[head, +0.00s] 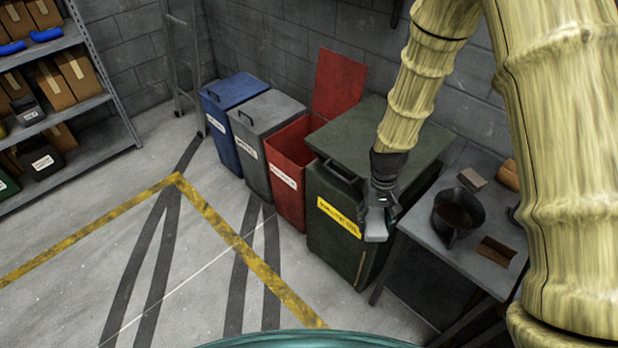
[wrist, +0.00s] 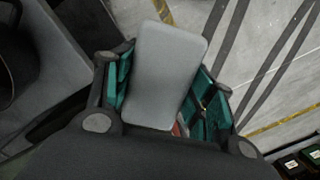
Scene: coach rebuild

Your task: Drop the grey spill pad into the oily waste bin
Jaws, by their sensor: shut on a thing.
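My gripper (head: 379,208) is shut on the grey spill pad (head: 376,229), which hangs in front of the dark green bin's yellow label side. In the wrist view the pad (wrist: 166,72) is a light grey slab between the teal-lined fingers (wrist: 160,92). The red bin (head: 285,165) has its lid (head: 338,84) raised and its top open. The dark green bin (head: 330,245) stands right of it with its lid down. The bin labels are too small to read, so I cannot tell by label which one is for oily waste.
A blue bin (head: 222,140) and a grey bin (head: 255,168), both shut, stand left of the red one. A grey table (head: 455,250) with a black bucket (head: 457,212) stands at the right. Shelves (head: 95,105) stand far left. The marked floor (head: 130,270) is clear.

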